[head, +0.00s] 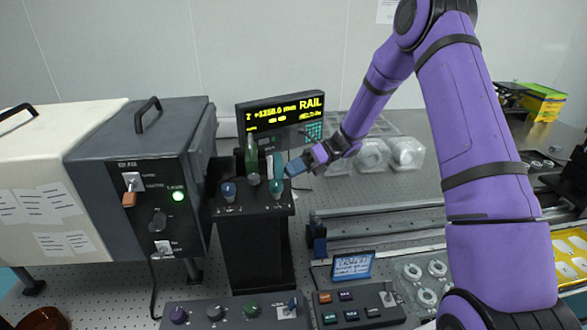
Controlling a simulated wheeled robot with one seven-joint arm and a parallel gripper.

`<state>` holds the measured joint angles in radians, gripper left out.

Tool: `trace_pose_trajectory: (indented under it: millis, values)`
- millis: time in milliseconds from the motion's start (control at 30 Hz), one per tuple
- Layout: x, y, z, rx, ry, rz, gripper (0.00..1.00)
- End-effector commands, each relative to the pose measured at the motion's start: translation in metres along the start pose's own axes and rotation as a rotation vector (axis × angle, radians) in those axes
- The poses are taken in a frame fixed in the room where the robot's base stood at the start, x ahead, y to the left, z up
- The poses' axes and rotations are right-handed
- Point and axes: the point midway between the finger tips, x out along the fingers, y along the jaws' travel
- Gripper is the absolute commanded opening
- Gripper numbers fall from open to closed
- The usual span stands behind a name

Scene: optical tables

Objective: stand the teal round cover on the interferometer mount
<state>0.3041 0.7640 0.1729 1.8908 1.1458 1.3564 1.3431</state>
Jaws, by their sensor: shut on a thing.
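My gripper (291,167) is near the middle of the head view, reaching in from the right above the top of a black pedestal (256,245). It is shut on a thin teal piece (278,164), seen nearly edge-on and upright at the fingertips. This looks like the teal round cover, though its round face does not show. The pedestal top carries a blue knob (229,192), a teal knob (276,188) and a green upright piece (252,158) between them. I cannot tell for sure which part is the interferometer mount, or whether the cover touches anything below.
A dark box with switches (160,190) stands close left of the pedestal. A lit display (282,112) is just behind. Clear plastic cases (372,155) lie behind right. Rails (375,236) run to the right. Control panels (235,311) and a small blue screen (352,265) are in front.

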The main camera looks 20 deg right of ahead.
Motion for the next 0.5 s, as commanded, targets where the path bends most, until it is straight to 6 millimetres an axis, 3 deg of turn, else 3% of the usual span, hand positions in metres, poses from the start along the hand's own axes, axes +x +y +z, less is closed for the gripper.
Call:
trace_pose_trajectory:
  millis: [433,467,500]
  values:
    - [0.0016,-0.0042,-0.0037,0.000,0.000,0.000,0.00]
    - [0.0016,-0.0043,-0.0038,0.000,0.000,0.000,0.31]
    - [0.0016,-0.0042,-0.0037,0.000,0.000,0.000,0.40]
